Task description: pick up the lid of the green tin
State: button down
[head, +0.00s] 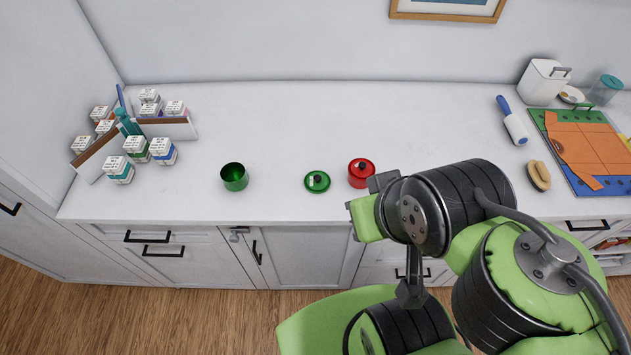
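The green tin (234,177) stands open and upright on the white counter, left of centre, with its dark inside showing. Its round green lid (317,182), with a black knob on top, lies flat on the counter to the right of the tin, apart from it. My arm reaches in from the lower right. Its end, a dark grey block (383,181), is near the counter's front edge, to the right of the lid and apart from it. The fingertips cannot be made out, so I cannot tell whether my gripper is open or shut.
A red tin (361,173) with a black-knobbed lid stands between the green lid and my arm. Several small labelled boxes (120,169) and a divider fill the left end. A lint roller (513,121), a brush (539,175) and a board (566,145) lie right. The counter behind the tins is clear.

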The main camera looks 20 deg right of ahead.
aim_at(316, 181)
jog(key=i+j+u, duration=0.15)
jog(key=j, duration=0.2)
jog(key=i+j+u, duration=0.2)
jog(key=j, duration=0.15)
jog(key=i+j+u, duration=0.15)
jog(key=i+j, duration=0.05)
jog(key=j, duration=0.1)
